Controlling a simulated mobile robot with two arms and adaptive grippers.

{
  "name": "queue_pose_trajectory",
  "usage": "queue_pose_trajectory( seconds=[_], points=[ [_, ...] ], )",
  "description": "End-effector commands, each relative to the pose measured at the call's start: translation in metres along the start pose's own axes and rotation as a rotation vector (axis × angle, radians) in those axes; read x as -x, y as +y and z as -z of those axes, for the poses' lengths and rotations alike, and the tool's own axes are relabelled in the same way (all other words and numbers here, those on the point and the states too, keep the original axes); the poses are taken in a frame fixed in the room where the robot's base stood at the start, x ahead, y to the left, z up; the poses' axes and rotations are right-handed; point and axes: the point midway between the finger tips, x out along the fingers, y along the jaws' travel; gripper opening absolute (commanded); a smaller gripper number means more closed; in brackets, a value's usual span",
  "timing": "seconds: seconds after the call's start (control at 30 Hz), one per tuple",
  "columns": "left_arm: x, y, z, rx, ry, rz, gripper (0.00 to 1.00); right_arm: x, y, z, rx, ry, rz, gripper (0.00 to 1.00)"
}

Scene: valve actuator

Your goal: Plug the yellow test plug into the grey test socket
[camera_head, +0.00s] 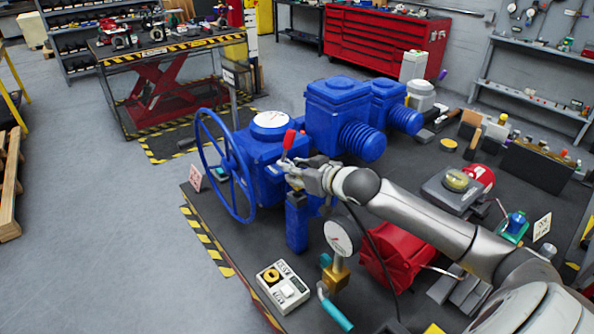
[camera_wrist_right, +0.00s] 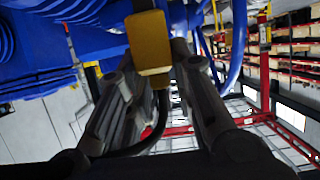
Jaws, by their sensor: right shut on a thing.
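The yellow test plug (camera_wrist_right: 149,45) shows in the right wrist view, between the fingers of my right gripper (camera_wrist_right: 153,62), which is shut on it. A black cable runs down from the plug. The plug's upper end is against the blue actuator side; a dark grey piece shows at its top edge, and I cannot tell whether it is the test socket or how far the plug sits in it. In the head view my right gripper (camera_head: 297,172) is at the front of the blue valve actuator (camera_head: 262,155), below the red lever (camera_head: 288,140). The plug is hidden there. My left gripper is out of view.
A blue handwheel (camera_head: 231,165) stands left of the gripper. A dial gauge on a brass fitting (camera_head: 336,275), a red part (camera_head: 392,255) and a white control box (camera_head: 284,288) stand in front on the dark bench. More parts crowd the right side.

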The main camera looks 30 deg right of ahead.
Motion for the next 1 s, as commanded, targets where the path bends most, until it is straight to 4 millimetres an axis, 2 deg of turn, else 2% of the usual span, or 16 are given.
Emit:
queue_pose_trajectory(
  seconds=[0.2,1.0],
  points=[
    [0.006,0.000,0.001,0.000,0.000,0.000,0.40,0.000,0.000,0.001,-0.001,0.000,0.000,0.00],
    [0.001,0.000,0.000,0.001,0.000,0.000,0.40,-0.004,0.000,-0.010,0.001,0.001,0.000,0.00]
  ],
)
